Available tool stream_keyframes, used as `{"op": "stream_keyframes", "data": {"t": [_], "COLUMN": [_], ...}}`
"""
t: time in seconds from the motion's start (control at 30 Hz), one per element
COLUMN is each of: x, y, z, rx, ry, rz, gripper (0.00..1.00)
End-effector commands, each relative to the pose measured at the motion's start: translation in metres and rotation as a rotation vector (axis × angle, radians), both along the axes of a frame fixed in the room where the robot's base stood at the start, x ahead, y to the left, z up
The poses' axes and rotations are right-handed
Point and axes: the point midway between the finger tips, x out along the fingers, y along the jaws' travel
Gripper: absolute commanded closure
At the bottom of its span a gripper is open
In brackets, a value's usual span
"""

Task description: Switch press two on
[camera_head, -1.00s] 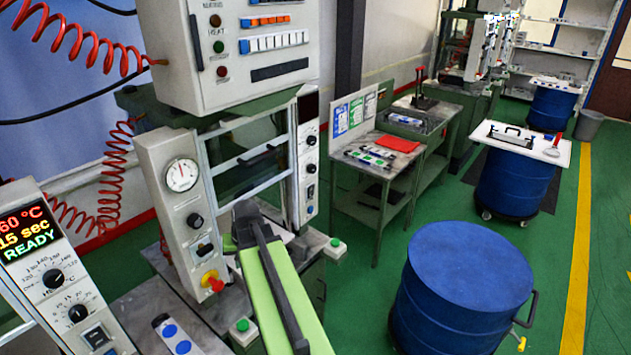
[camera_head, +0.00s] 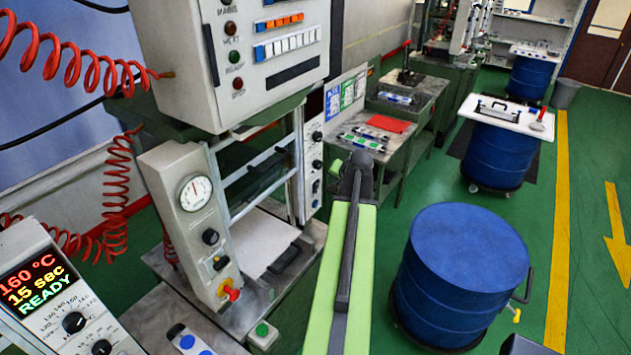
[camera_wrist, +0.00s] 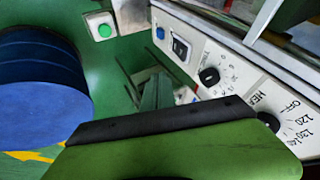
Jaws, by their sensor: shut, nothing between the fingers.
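The middle press has a grey control box (camera_head: 232,60) with coloured lamps and a row of white switches. Below it, the gauge panel (camera_head: 183,205) has a dial, black knobs and a red-yellow knob. A narrow panel (camera_head: 313,160) with knobs stands on the press's right side. The wrist view shows a panel (camera_wrist: 225,85) with a HEAT dial, another dial and a dark rocker switch (camera_wrist: 180,47); its on or off state is unclear. My gripper (camera_head: 362,163) is shut and empty, right of the narrow panel in the head view, apparently apart from it.
A left panel (camera_head: 65,300) reads 160 °C, 15 sec, READY. A blue drum (camera_head: 460,265) stands on the right. A green button box (camera_head: 263,334) sits at the front of the press table. A bench (camera_head: 375,140) is behind my arm.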

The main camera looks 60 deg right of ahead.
Motion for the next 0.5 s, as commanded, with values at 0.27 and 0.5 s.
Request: {"op": "stream_keyframes", "data": {"t": [0.27, 0.5], "x": [0.008, 0.033], "y": [-0.002, -0.021], "z": [-0.011, -0.053], "rx": [0.001, 0.0], "ry": [0.001, 0.002], "rz": [0.007, 0.01], "gripper": [1.0, 1.0]}}
